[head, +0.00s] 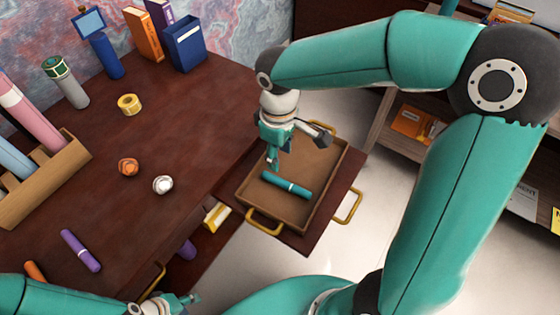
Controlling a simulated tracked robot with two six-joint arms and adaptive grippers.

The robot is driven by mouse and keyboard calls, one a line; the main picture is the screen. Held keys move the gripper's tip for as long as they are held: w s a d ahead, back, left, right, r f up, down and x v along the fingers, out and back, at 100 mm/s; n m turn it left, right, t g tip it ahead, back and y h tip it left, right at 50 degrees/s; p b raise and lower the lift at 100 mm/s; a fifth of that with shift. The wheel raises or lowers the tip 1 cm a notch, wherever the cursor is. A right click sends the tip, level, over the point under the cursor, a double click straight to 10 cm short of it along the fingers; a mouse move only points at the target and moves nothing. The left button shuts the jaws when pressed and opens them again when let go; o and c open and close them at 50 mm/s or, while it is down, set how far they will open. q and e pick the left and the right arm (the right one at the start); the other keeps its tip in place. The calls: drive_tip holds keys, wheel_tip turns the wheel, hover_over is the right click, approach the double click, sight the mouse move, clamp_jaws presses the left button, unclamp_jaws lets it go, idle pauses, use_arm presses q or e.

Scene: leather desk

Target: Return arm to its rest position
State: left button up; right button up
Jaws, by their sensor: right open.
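My right arm reaches in from the right, and its right gripper (274,160) hangs open over a brown tray (259,215) with gold handles. A teal cylinder (287,185) with a pale band lies in the tray, just below the gripper's fingers and seemingly apart from them. The gripper covers the far left part of the tray. My left gripper (180,303) is low at the bottom edge, near the desk's front edge; its jaws are too small and side-on to tell their state.
The dark desk (140,215) holds an orange ball (128,167), a white ball (163,185), yellow tape (129,104), a purple marker (81,250) and a wooden rack (45,180). A shelf (390,120) stands behind my right arm.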

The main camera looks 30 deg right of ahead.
drive_tip(key=shift+r, duration=0.55)
